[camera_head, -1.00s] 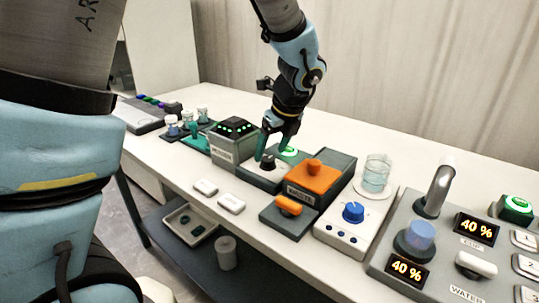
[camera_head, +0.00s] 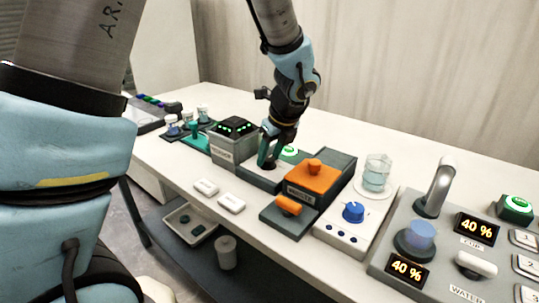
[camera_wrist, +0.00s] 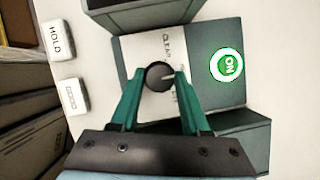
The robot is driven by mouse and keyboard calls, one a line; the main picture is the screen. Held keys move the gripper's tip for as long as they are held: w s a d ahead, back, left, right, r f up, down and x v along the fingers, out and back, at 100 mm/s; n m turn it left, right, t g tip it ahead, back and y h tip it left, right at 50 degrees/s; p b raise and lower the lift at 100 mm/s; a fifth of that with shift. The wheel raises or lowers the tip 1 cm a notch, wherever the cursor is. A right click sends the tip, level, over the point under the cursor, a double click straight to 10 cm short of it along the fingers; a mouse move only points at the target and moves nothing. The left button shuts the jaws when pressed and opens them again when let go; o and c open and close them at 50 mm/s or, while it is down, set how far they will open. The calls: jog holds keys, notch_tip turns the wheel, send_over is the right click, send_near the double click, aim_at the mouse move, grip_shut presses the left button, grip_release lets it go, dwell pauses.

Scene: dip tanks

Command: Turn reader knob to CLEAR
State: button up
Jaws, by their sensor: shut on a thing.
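The dark round reader knob (camera_wrist: 158,75) sits on a light panel (camera_wrist: 140,50) in the wrist view. A pale pointer line on it points to the right. The word CLEAR is printed on the panel above and slightly right of the knob; another label, lower right, is partly hidden by a finger. My gripper (camera_wrist: 160,78) has its green fingers on either side of the knob, shut on it. In the head view my gripper (camera_head: 268,158) is down at the panel and mostly hides the knob.
A lit green ON button (camera_wrist: 228,65) is on the same unit, right of the knob. A dark box with green lights (camera_head: 235,138) stands to the left and an orange-topped box (camera_head: 314,180) to the right. Two white keys (camera_head: 230,203) lie in front.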

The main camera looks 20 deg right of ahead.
grip_shut()
jog(key=shift+n, duration=0.3)
jog(key=n+y+p, duration=0.1)
jog(key=n+p, duration=0.1)
jog(key=n+g+y+p, duration=0.1)
jog(key=n, duration=0.2)
jog(key=shift+d+r+n+p, duration=0.15)
jog(key=shift+n+p, duration=0.15)
jog(key=shift+p, duration=0.05)
jog(key=n+g+p, duration=0.1)
jog(key=n, duration=0.1)
jog(key=n+g+y+p, duration=0.1)
jog(key=n, duration=0.2)
jog(key=shift+w+d+n, duration=0.1)
jog(key=shift+w+n, duration=0.1)
jog(key=shift+n, duration=0.1)
jog(key=o, duration=0.8)
grip_release()
